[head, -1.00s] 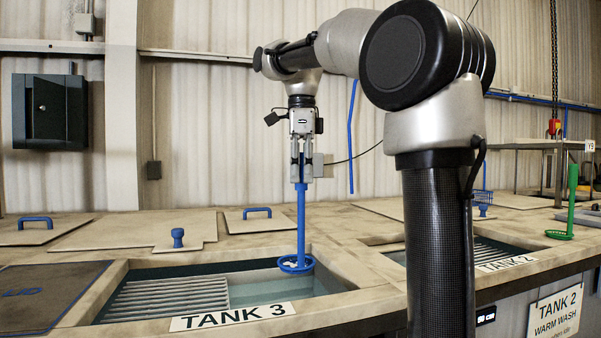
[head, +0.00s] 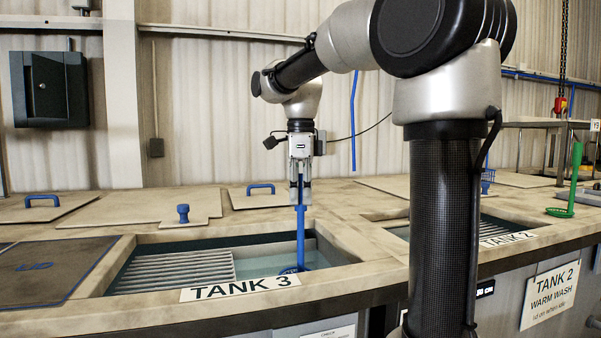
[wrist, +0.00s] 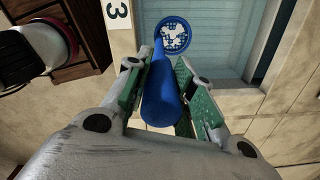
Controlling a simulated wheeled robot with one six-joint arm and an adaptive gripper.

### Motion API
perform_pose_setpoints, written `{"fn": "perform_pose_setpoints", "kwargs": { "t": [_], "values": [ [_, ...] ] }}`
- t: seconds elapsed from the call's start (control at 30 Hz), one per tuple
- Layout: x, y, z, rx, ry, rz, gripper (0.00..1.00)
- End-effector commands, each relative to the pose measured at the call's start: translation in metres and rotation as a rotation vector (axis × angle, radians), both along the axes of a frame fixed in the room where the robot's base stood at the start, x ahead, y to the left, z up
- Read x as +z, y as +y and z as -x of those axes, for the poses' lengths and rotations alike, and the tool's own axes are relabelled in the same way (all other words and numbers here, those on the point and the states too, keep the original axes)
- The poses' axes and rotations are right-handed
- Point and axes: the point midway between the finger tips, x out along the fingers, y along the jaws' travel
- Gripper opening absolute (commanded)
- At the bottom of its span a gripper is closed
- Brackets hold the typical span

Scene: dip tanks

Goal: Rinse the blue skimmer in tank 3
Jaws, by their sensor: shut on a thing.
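My gripper (head: 300,184) is shut on the handle of the blue skimmer (head: 300,236), which hangs upright below it. The skimmer's round perforated head is low inside the opening of tank 3 (head: 125,255), partly hidden by the front rim and at about the water's level; I cannot tell how deep it sits. In the wrist view the blue handle (wrist: 162,95) runs between the green finger pads, with the round head (wrist: 174,35) over the pale water. The TANK 3 label (head: 240,288) is on the front rim.
Tank 2 (head: 400,232) is open to the right, behind my arm. A green skimmer (head: 572,180) stands beyond it at the right. Lids with blue handles (head: 262,188) lie behind tank 3. A slatted rack (head: 180,268) fills tank 3's left part.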

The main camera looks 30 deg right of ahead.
Motion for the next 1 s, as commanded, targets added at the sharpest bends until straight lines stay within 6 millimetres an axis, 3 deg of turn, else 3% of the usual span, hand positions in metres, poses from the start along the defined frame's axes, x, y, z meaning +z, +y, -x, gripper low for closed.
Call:
{"fn": "perform_pose_setpoints", "kwargs": {
  "t": [0.3, 0.5, 0.7, 1.0],
  "values": [
    [-0.054, 0.000, 0.000, 0.000, 0.001, 0.000, 0.00],
    [-0.079, 0.000, 0.000, 0.000, 0.001, 0.000, 0.00],
    [-0.091, 0.000, 0.000, 0.000, 0.000, 0.000, 0.00],
    [-0.092, 0.000, 0.000, 0.000, -0.001, 0.000, 0.00]
  ]
}}
